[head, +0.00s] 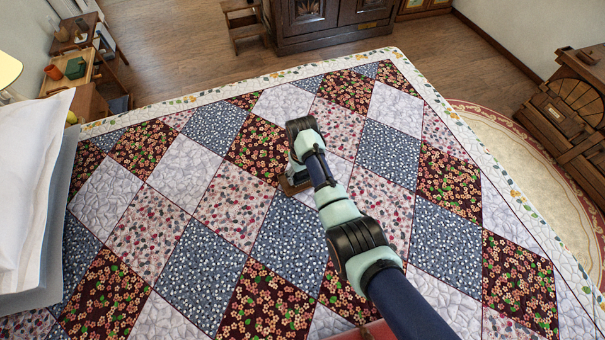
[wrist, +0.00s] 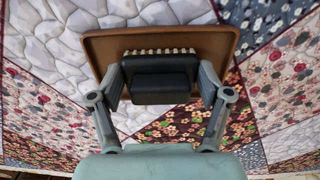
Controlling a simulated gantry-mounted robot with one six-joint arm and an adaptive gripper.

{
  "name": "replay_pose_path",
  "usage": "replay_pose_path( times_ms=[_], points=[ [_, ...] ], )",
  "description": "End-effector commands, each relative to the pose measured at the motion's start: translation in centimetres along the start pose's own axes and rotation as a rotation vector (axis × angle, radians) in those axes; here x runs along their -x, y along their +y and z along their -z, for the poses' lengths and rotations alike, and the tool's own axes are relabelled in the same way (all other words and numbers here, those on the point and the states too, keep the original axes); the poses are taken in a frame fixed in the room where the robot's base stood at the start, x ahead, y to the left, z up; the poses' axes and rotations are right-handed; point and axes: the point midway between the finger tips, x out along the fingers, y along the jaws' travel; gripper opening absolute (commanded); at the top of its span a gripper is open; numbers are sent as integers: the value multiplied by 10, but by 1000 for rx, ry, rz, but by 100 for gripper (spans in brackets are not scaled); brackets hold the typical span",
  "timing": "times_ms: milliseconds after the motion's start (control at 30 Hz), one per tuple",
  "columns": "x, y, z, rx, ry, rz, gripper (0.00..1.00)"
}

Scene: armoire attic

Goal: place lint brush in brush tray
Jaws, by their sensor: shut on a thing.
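My gripper (wrist: 161,84) is shut on the lint brush (wrist: 160,88), a dark block with a row of pale bristles along its far edge in the wrist view. One finger is on each side of it. The brown brush tray (wrist: 190,39) shows behind and around the brush, and the brush overlaps its inside in that view. I cannot tell whether the brush touches the tray floor. In the head view my gripper (head: 293,172) is low over the patchwork quilt, and a brown edge of the tray (head: 290,188) shows beneath it. The brush is hidden there by my wrist.
The patchwork quilt (head: 190,255) covers the bed and is mostly bare around the tray. A white pillow (head: 30,190) is at the left. A side table with small items (head: 75,68) and a dark armoire (head: 325,15) stand beyond the bed.

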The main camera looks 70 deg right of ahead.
Motion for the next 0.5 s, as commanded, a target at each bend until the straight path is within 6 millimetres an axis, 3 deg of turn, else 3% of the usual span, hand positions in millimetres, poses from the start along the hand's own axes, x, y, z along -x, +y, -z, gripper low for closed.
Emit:
replay_pose_path(
  times_ms=[67,100,200,500],
  points=[
    [-4,0,0,0,0,0,27],
    [-3,0,0,0,0,0,82],
    [-2,0,0,0,0,0,99],
    [-2,0,0,0,-1,0,100]
  ],
)
